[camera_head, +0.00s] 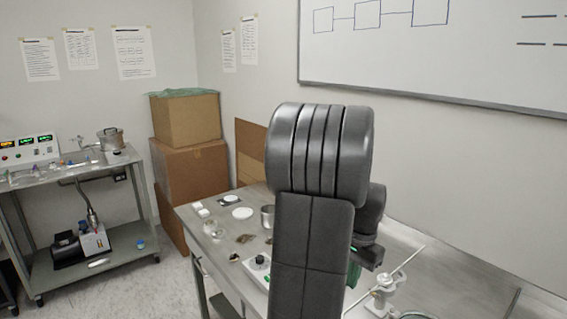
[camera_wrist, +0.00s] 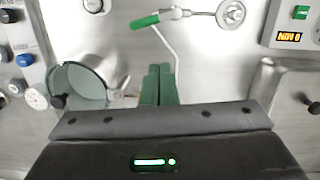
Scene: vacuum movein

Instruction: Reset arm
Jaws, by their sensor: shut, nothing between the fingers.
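My dark grey arm (camera_head: 315,200) stands raised in the middle of the head view and hides part of the bench behind it. My gripper (camera_wrist: 158,82) shows in the wrist view as two green fingers pressed together, with nothing between them. In the head view only a small green part shows beside the arm. Below the fingers in the wrist view is a metal bench top. A rod with a green handle (camera_wrist: 145,22) lies just beyond the fingertips in the picture; I cannot tell if they touch.
A metal bench (camera_head: 190,212) carries a metal cup (camera_head: 267,216), a white disc (camera_head: 242,213) and small items. A cart (camera_head: 95,235) with instruments stands left, cardboard boxes (camera_head: 190,170) behind. Floor between cart and bench is clear.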

